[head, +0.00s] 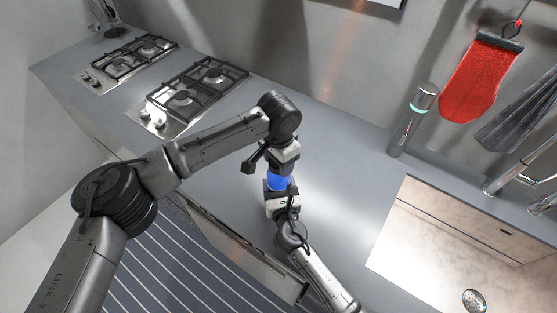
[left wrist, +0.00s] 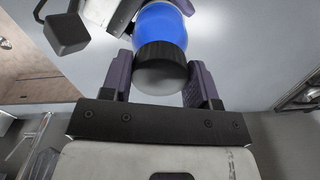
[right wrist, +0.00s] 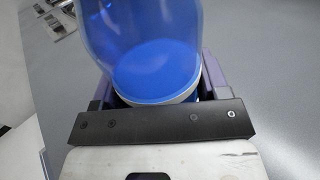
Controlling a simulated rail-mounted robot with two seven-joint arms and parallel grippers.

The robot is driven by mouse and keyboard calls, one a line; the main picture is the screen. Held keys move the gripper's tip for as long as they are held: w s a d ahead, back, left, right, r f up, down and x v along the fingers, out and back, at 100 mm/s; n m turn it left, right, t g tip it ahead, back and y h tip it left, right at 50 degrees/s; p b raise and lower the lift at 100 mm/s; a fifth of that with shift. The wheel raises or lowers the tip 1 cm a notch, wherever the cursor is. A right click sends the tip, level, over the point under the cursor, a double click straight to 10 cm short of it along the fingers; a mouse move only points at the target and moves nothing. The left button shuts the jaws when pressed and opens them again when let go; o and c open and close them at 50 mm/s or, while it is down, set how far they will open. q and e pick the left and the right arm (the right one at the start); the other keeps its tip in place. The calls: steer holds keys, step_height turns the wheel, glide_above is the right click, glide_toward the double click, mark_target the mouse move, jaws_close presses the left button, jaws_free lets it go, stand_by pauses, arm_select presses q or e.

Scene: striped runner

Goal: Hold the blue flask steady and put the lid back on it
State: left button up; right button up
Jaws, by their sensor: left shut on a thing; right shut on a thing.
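The blue flask (head: 279,183) is between my two grippers above the counter in the head view. My right gripper (head: 281,192) is shut on its lower body. In the right wrist view the flask (right wrist: 145,45) is translucent blue with a pale ring near the fingers. My left gripper (head: 283,169) comes from above and is shut on the lid. In the left wrist view the lid (left wrist: 160,62), a black band with a grey top, sits between the purple fingers, against the end of the flask (left wrist: 160,28). I cannot tell whether it is seated or only lined up.
Two gas hobs (head: 196,92) are set in the grey counter (head: 340,150) at the upper left. A steel bottle (head: 412,120) stands near the wall, beside a hanging red mitt (head: 481,80). A sink (head: 440,250) is at the lower right. Counter around the grippers is clear.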

arm_select(q)
steer(key=m, duration=0.5)
steer(key=shift+m, duration=0.3)
steer(key=o, duration=1)
steer(key=shift+r, duration=0.1)
steer(key=shift+r, duration=2.15)
steer(key=shift+c, duration=0.3)
